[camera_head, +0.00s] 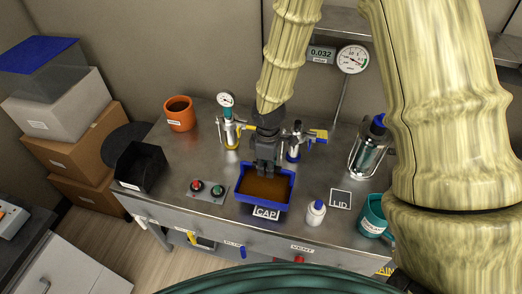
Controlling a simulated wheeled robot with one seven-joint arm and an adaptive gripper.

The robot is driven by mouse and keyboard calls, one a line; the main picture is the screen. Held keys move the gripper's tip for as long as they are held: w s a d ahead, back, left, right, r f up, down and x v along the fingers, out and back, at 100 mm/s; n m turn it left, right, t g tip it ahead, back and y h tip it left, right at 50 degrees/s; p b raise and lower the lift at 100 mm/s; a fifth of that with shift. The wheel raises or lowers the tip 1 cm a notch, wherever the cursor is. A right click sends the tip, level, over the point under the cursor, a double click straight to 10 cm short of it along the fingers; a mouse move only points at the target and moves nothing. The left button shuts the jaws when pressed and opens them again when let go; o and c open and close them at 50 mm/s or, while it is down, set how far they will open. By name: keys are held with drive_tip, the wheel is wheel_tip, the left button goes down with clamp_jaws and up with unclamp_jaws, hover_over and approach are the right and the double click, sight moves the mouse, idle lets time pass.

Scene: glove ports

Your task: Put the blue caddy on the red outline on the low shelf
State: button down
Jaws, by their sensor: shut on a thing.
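The blue caddy (246,199) is an open tray with a brown inside. It is at the middle of the steel bench, upright, close behind the white CAP label. I cannot tell whether it rests on the bench or hangs just above it. My gripper (267,170) points down and is shut on the caddy's back side; the exact grip is partly hidden. Neither the red outline nor the low shelf can be made out in this view.
On the bench (330,228) stand an orange pot (180,114), a black bin (141,166), a button box (207,190), a white bottle (316,213), a teal mug (373,218) and a glass canister (369,150). Gauge fittings (229,128) flank my gripper. Boxes (70,147) are stacked left.

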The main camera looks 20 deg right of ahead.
drive_tip(key=w+d+f+p, duration=0.1)
drive_tip(key=w+f+p, duration=0.3)
drive_tip(key=w, duration=0.5)
drive_tip(key=shift+w+d+f+p, duration=0.15)
drive_tip(key=shift+w+f+p, duration=0.1)
drive_tip(key=shift+p, duration=0.1)
drive_tip(key=shift+f, duration=0.1)
idle(0.3)
drive_tip(key=c, duration=1.3)
unclamp_jaws()
